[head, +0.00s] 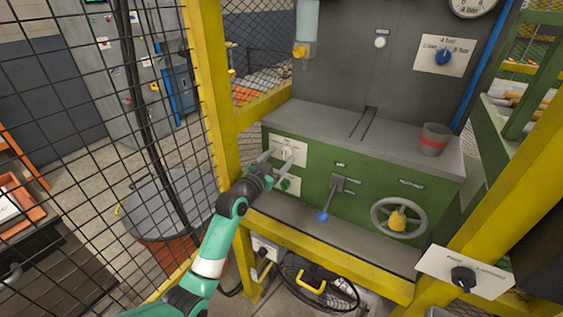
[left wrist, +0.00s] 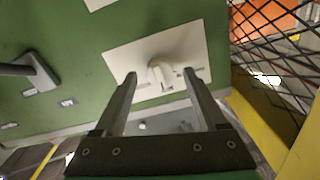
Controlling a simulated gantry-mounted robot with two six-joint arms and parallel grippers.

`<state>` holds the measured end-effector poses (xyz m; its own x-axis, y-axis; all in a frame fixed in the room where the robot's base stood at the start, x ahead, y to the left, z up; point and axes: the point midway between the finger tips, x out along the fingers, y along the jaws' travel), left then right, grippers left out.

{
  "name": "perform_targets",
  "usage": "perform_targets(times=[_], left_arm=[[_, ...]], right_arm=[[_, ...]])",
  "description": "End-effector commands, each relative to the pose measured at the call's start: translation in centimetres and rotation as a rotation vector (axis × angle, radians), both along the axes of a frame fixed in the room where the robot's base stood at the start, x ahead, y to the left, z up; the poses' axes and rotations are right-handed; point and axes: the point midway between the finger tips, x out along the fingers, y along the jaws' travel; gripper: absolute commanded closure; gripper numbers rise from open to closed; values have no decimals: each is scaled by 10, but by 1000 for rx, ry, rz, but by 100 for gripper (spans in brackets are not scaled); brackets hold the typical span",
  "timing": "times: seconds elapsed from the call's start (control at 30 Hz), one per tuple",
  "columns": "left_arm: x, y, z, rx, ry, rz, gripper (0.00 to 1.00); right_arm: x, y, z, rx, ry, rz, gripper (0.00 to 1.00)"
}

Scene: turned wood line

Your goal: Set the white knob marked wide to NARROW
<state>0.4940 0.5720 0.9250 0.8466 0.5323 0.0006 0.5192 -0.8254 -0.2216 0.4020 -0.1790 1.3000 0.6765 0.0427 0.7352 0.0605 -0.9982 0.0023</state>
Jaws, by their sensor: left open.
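The white knob (head: 288,151) sits on a white label plate at the upper left of the green machine front. In the left wrist view the knob (left wrist: 162,72) shows on its tilted plate (left wrist: 125,57), with small dark print beside it that I cannot read. My left gripper (head: 278,158) is open in front of the plate. In the left wrist view its two fingertips (left wrist: 160,77) lie on either side of the knob, with a gap to each; I cannot tell whether they reach around it. The knob's setting is not readable. My right gripper is not in view.
A green knob (head: 285,184) sits just below on another plate. A lever with a blue tip (head: 323,216) and a handwheel (head: 398,217) are to the right. A yellow post (head: 212,90) and mesh fence are close on the left.

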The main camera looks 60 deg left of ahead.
Motion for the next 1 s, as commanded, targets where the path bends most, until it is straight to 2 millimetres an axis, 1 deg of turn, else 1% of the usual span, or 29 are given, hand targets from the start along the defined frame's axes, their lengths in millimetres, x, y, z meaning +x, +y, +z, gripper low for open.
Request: perform_targets(times=[0.03, 0.1, 0.37, 0.4, 0.77, 0.8, 1.0], left_arm=[[5, 3, -2, 1, -1, 0, 26], [8, 5, 0, 1, -1, 0, 26], [10, 6, 1, 0, 0, -1, 26], [9, 6, 1, 0, 0, -1, 33], [9, 5, 1, 1, 1, 0, 98], [9, 5, 1, 1, 1, 0, 100], [9, 5, 1, -4, -3, 0, 100]], right_arm=[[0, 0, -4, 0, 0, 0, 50], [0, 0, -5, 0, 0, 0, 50], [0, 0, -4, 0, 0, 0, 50], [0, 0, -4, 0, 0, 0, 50], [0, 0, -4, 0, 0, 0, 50], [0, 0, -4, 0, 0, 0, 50], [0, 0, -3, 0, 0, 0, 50]])
